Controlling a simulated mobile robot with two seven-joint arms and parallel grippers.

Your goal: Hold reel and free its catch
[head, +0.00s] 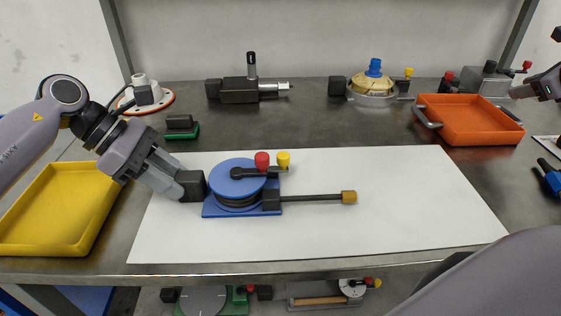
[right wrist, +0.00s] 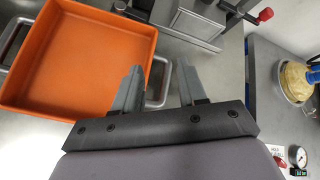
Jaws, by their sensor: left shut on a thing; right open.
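The blue reel (head: 236,176) lies on its blue base on the white mat (head: 400,205), in the head view. A dark rod with a brass-coloured end (head: 349,197) points right from the base. My left gripper (head: 184,186) is shut on the black block (head: 194,186) at the reel's left side. My right gripper (right wrist: 162,88) is open and empty in the right wrist view, near the orange tray's handle, well away from the reel.
An orange tray (head: 468,141) stands at the back right and a yellow tray (head: 105,187) at the left. Several fixtures line the back of the table, including a black device (head: 238,91) and a yellow-topped one (head: 372,84).

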